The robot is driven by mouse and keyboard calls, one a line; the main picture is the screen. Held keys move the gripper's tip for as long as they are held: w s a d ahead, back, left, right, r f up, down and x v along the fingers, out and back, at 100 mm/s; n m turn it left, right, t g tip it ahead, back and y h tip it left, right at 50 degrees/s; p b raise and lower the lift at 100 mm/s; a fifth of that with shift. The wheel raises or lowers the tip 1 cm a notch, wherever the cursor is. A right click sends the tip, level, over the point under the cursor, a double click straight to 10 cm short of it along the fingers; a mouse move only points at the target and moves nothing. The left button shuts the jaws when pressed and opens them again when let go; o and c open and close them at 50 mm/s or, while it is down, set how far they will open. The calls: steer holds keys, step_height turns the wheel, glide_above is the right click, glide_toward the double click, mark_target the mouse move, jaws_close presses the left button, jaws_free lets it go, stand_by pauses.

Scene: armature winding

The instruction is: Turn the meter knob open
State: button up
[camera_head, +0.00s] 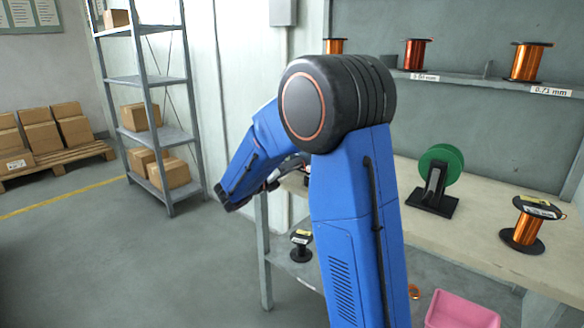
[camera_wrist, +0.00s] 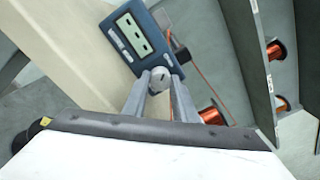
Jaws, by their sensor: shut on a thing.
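The meter (camera_wrist: 138,38) is a dark blue box with a light display, in the upper middle of the wrist view. Its round grey knob (camera_wrist: 160,78) sits at its lower end. My gripper (camera_wrist: 160,88) has its two grey fingers on either side of the knob and is shut on it. The knob's pointer direction is too small to tell. In the head view my blue arm hides the meter, the knob and the gripper.
The meter is at the pale workbench (camera_head: 480,225). A green spool (camera_head: 441,165) on a black stand and a copper spool (camera_head: 526,226) stand on it. More copper spools (camera_head: 527,63) sit on the shelf above. A pink bin (camera_head: 460,311) is below.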

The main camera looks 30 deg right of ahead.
steer(key=shift+f, duration=0.1)
steer(key=o, duration=0.8)
steer(key=shift+c, duration=0.2)
steer(key=shift+a, duration=0.15)
steer(key=v, duration=1.7)
